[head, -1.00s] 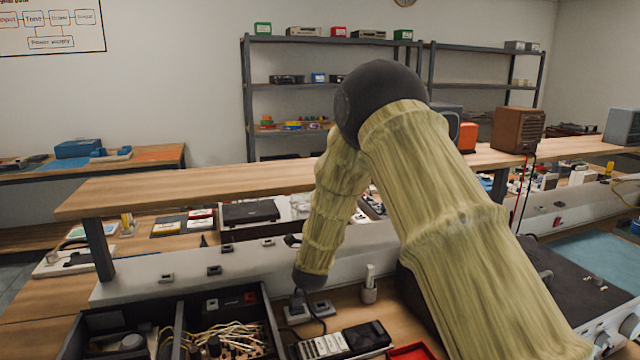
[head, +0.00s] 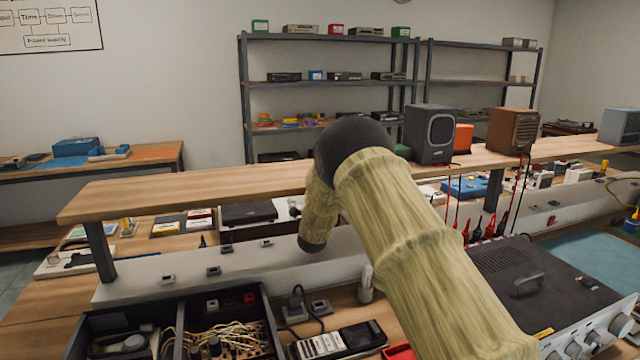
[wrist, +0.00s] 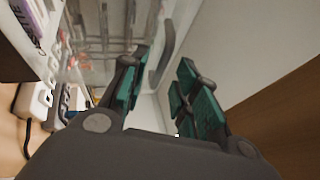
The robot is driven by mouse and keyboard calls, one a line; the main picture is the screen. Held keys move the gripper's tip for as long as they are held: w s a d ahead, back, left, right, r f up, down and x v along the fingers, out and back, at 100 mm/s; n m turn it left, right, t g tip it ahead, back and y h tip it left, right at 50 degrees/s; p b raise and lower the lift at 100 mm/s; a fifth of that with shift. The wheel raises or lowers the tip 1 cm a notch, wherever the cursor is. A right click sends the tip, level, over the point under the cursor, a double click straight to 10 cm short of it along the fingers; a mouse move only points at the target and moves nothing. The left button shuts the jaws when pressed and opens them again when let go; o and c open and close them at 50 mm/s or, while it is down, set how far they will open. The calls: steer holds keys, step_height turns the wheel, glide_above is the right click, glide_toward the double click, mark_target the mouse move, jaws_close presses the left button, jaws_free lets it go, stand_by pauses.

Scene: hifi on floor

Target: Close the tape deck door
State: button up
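My gripper (wrist: 160,95) shows in the wrist view with two dark fingers with teal pads. They stand apart with a gap between them, and nothing is held. No tape deck door can be made out for certain in either view. In the wrist view, a pale panel with partly cut-off dark lettering (wrist: 30,22) is at the upper left; I cannot tell whether it belongs to the tape deck. A blurred, see-through box-like thing (wrist: 110,38) is behind the fingers. In the head view my own arm covers the middle of the bench and the gripper is hidden.
A black case with wires (head: 228,332) is at the lower left. A dark handled unit with knobs (head: 535,285) is at the right. A raised wooden shelf (head: 200,183) crosses the bench, carrying a grey speaker (head: 431,135) and a brown box (head: 512,130).

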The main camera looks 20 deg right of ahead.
steer(key=shift+w+d+r, duration=0.2)
steer(key=shift+w+d, duration=0.05)
steer(key=shift+w, duration=0.4)
jaws_close()
steer(key=shift+f, duration=0.1)
